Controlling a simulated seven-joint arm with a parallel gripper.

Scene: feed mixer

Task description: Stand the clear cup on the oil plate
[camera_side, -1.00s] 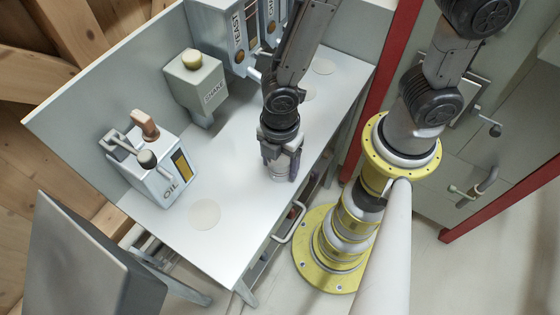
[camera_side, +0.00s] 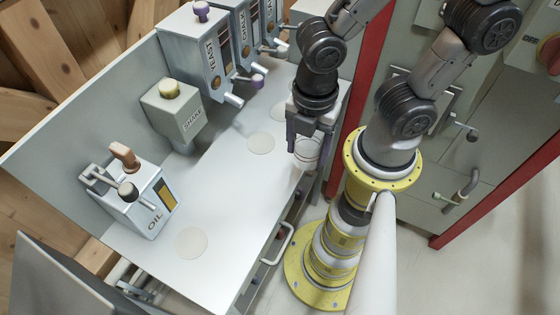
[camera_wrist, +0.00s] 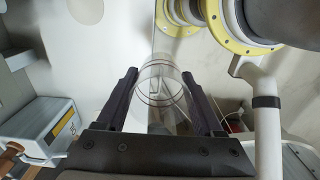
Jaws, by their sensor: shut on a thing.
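The clear cup (camera_side: 307,153) is between the fingers of my gripper (camera_side: 304,143), which is shut on it near the table's right edge. In the wrist view the cup (camera_wrist: 161,84) shows dark rings and sits between both dark fingers (camera_wrist: 160,88), with the table edge behind it. The oil plate (camera_side: 192,243) is a pale flat disc on the table, in front of the white OIL dispenser (camera_side: 148,200). It is bare and well to the lower left of my gripper. The cup's height above the table is hard to tell.
The SHAKE unit (camera_side: 176,108) and the YEAST dispenser (camera_side: 200,50) stand along the back. Another bare disc (camera_side: 261,143) lies left of my gripper. A drawer handle (camera_side: 282,246) sticks out at the front edge. The table between the cup and oil plate is clear.

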